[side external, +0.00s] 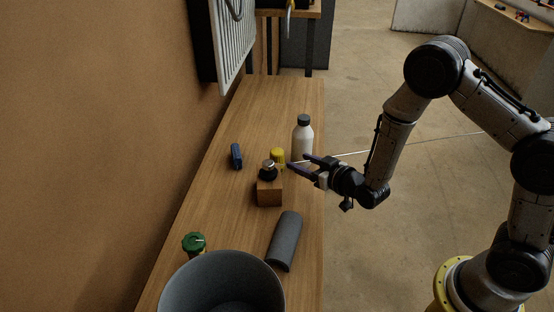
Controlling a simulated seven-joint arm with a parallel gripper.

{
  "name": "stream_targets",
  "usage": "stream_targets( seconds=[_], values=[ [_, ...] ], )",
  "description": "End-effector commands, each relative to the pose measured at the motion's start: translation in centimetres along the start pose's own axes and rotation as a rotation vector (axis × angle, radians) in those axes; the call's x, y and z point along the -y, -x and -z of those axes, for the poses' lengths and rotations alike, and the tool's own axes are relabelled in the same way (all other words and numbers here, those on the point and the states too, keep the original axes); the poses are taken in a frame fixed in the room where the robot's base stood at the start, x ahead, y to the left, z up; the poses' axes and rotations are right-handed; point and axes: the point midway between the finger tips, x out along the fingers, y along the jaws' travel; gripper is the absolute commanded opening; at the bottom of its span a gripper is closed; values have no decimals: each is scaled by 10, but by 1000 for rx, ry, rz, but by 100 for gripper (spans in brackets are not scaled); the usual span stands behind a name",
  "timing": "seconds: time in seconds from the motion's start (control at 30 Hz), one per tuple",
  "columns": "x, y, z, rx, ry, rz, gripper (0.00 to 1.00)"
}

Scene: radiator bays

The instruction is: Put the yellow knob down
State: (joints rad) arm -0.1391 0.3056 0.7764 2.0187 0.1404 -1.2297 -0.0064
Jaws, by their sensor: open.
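The yellow knob (278,156) is on the wooden bench, behind a wooden block (269,191) that has a dark and silver knob (268,168) on top. Part of the yellow knob's lower side is hidden. My gripper (299,167) is open, with its fingers pointing left toward the yellow knob from the right. The fingertips are close to it, and nothing shows between them. I cannot tell whether a finger touches the knob.
A white bottle with a dark cap (302,139) stands just behind my gripper. A blue object (236,156) lies to the left. The bench (287,97) is clear at the far end.

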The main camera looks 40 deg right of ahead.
Motion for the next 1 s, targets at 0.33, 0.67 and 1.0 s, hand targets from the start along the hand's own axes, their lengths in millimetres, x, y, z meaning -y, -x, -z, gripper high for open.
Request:
stream_targets(
  seconds=[0.33, 0.67, 1.0],
  values=[
    [0, -57, 0, 0, 0, 0, 58],
    [1, -87, 2, -1, -1, 0, 58],
    [1, -115, 3, -1, -1, 0, 58]
  ],
)
